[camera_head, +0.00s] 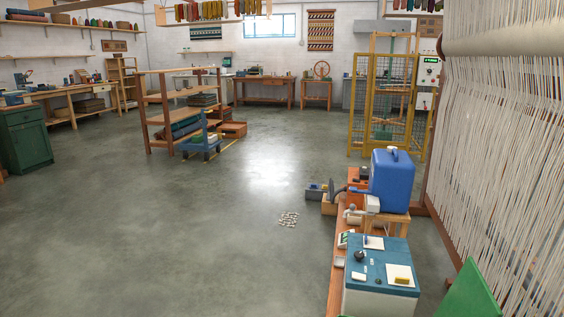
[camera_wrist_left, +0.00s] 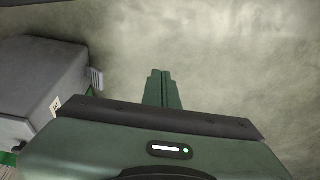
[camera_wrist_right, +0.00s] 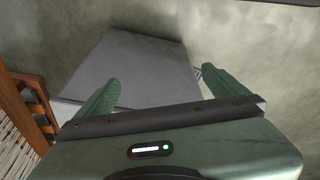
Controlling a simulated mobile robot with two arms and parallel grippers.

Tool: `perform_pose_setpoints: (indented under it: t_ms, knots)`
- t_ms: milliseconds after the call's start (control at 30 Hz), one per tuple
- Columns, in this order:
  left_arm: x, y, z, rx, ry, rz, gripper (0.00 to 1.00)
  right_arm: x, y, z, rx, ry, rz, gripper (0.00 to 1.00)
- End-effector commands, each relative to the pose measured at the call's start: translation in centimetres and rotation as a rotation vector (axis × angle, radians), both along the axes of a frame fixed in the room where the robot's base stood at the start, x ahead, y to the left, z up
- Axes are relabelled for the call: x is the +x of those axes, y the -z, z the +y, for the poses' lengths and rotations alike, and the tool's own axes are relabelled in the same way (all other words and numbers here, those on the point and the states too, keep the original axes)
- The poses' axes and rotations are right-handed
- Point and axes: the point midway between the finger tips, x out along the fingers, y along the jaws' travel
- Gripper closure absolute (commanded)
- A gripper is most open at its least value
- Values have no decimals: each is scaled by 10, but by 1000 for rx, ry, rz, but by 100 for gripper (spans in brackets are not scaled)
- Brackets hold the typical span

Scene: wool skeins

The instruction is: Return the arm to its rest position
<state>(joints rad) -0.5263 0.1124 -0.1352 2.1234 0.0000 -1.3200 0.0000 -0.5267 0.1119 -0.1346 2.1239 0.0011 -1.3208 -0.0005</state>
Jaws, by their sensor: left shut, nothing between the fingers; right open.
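My left gripper (camera_wrist_left: 161,76) shows in the left wrist view with its two green fingers together and nothing between them. Bare grey floor lies beyond its tips. My right gripper (camera_wrist_right: 158,76) shows in the right wrist view with its green fingers spread wide apart and empty. A grey flat-topped block (camera_wrist_right: 145,72) lies beyond and between those fingers; I cannot tell what it is. Neither gripper shows in the head view. A green panel at its lower right edge may be part of my arm.
A low bench with a teal-topped box (camera_head: 365,262) and a blue container (camera_head: 391,180) stands at the right. A loom with white threads (camera_head: 510,130) rises beside it. A small pale pile (camera_head: 288,219) lies on the floor.

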Motion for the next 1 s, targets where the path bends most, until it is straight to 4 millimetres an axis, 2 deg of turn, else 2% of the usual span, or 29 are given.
perform_pose_setpoints:
  t_ms: [67,167,267,367,500,700,800,900,1000]
  knots:
    - [-2,4,0,2,2,19,100,-2,4,0,-2,-2,19,0]
    - [-7,22,0,3,5,37,100,-7,22,0,-3,-5,37,0]
    - [-22,42,2,5,9,62,100,-22,42,-1,-6,-10,61,0]
    - [-44,62,5,8,14,85,100,-45,62,-5,-9,-15,85,0]
    - [-90,80,11,13,23,120,100,-89,80,-12,-13,-23,119,0]
    - [-158,86,24,18,31,157,100,-158,86,-24,-20,-32,158,0]
    - [-182,86,29,20,35,168,100,-182,86,-29,-21,-35,168,0]
    - [-195,86,32,21,37,173,100,-195,86,-32,-22,-37,172,0]
    - [-201,88,33,22,38,175,100,-200,88,-33,-22,-38,174,0]
